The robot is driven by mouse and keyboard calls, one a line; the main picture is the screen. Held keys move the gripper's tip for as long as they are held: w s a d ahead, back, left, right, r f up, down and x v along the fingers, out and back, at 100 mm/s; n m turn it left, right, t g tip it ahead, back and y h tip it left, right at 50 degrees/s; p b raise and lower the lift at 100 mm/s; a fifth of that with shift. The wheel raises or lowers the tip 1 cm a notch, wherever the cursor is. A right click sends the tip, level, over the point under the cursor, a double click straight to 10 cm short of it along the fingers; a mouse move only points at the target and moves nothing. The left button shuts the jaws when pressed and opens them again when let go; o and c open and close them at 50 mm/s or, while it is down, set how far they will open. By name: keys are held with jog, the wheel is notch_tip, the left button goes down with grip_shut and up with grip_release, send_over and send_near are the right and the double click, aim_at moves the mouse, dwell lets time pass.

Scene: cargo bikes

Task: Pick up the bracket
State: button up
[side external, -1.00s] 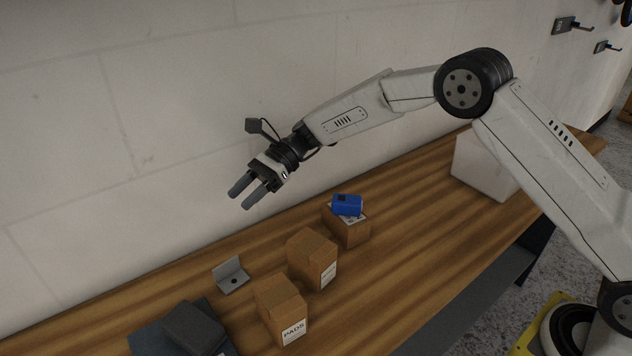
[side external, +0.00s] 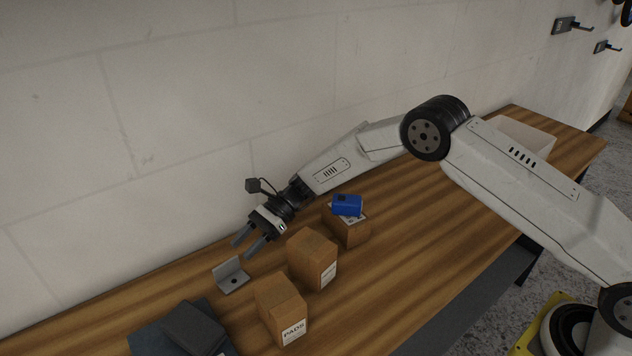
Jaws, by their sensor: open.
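The bracket (side external: 231,275) is a small grey L-shaped piece with a dark hole in its flat part. It sits on the wooden bench near the wall, with its upright flange toward the wall. My gripper (side external: 243,247) is open, with two grey fingers pointing down and left. The fingertips are just above and to the right of the bracket in the picture, close to it. I cannot tell whether they touch it; nothing shows between the fingers.
Cardboard boxes (side external: 281,308) and (side external: 313,258) stand right of the bracket. Another box (side external: 351,228) carries a blue block (side external: 347,205). A dark grey item (side external: 194,327) lies at lower left. A white bin (side external: 527,138) stands at the far right. The wall (side external: 110,180) runs close behind.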

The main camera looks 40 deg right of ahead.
aim_at(225, 262)
jog(key=shift+a+f, duration=0.1)
jog(key=shift+a, duration=0.2)
jog(key=shift+a, duration=0.15)
jog(key=shift+x, duration=2.5)
grip_shut()
